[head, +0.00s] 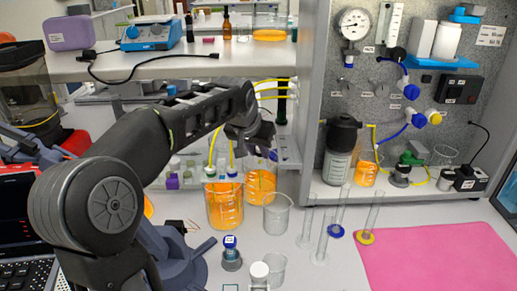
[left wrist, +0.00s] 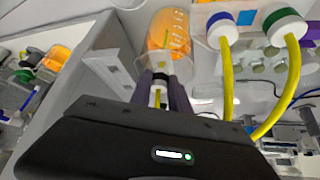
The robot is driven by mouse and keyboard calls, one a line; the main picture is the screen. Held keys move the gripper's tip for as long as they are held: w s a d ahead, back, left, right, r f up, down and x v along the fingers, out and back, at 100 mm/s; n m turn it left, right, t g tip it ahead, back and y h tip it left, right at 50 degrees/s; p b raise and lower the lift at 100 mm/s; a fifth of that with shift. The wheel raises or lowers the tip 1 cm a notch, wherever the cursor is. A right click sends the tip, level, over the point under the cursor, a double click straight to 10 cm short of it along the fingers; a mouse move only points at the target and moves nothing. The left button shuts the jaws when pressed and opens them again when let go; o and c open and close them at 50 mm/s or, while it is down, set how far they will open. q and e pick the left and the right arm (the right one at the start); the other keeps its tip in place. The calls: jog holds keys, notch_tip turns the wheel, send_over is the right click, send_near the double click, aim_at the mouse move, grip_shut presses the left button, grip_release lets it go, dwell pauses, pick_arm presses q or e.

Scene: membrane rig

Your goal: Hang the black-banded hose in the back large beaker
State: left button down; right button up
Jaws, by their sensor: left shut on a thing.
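My left gripper (head: 264,150) is over the back large beaker (head: 260,187), which holds orange liquid. In the left wrist view its fingers (left wrist: 164,98) are shut on the black-banded hose (left wrist: 160,78), a yellow tube with a white piece and a black band. The orange beaker (left wrist: 168,38) is beyond the fingertips there. I cannot tell whether the hose end is inside its rim. The front large beaker (head: 225,208) also holds orange liquid, and a green-collared hose (head: 210,171) and a blue-collared hose (head: 232,171) stand at its mouth. My right gripper is not in view.
An empty beaker (head: 277,215) and several glass cylinders (head: 324,240) stand right of the orange beakers. A shelf (head: 150,66) overhangs behind. A panel (head: 350,90) with a gauge rises at right. A pink mat (head: 430,258) lies bare at front right.

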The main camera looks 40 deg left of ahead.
pick_arm(q)
jog(key=shift+f, duration=0.55)
jog(key=shift+f+b, duration=0.25)
jog(key=shift+b, duration=0.2)
jog(key=c, duration=1.1)
grip_release()
jog(key=shift+c, duration=0.2)
jog(key=shift+r, duration=0.1)
jog(key=v, duration=0.7)
jog(key=shift+s+r+b, duration=0.25)
jog(key=shift+b, duration=0.1)
jog(key=shift+f, duration=0.1)
